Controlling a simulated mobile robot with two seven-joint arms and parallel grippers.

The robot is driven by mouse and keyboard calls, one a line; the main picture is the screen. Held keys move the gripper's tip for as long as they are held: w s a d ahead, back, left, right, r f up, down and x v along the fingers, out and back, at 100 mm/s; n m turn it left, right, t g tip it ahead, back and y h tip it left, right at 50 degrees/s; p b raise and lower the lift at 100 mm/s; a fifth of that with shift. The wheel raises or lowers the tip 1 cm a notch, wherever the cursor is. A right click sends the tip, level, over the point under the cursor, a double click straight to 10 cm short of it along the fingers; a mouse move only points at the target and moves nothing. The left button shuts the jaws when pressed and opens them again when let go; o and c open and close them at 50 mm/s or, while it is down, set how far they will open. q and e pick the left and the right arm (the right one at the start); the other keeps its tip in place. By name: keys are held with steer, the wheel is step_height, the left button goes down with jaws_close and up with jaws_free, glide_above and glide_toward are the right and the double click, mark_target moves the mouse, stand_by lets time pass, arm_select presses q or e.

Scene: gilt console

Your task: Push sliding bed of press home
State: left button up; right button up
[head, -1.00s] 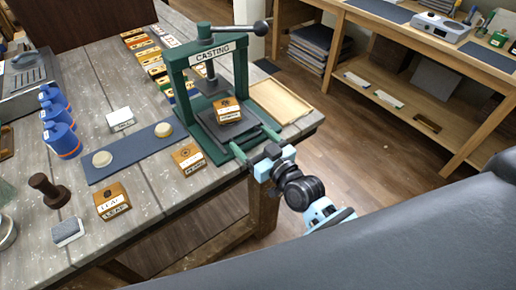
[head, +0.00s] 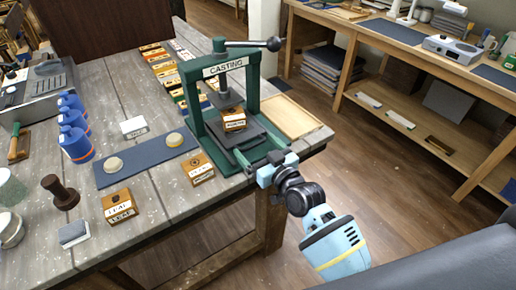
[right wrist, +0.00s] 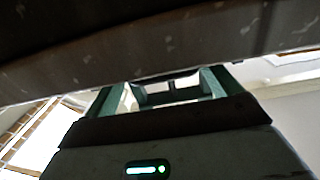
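The green press (head: 196,105) labelled CASTING stands at the table's right corner, its long handle pointing right. Its dark sliding bed (head: 252,134) lies on green rails and carries a wooden block (head: 234,122) with a white label. The block is close under the screw's pressing foot, and the bed's front part shows ahead of the posts. My right gripper (head: 270,168) is at the front of the rails, by the table edge; its fingertips are not clear. The right wrist view shows green bars (right wrist: 214,82) beyond the gripper body. My left gripper is not in view.
A wooden tray (head: 302,127) lies right of the press. A labelled block (head: 198,172) stands close to its left, near a blue mat (head: 135,169) with two pale discs. Floor is open beyond the table edge, before a shelved bench (head: 380,60).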

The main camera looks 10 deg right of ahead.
steer(key=shift+s+d, duration=0.15)
steer(key=shift+s, duration=0.4)
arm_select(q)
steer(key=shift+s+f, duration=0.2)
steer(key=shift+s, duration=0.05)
arm_select(e)
steer(key=v, duration=0.6)
steer(key=shift+s+d, duration=0.15)
steer(key=shift+s, duration=0.2)
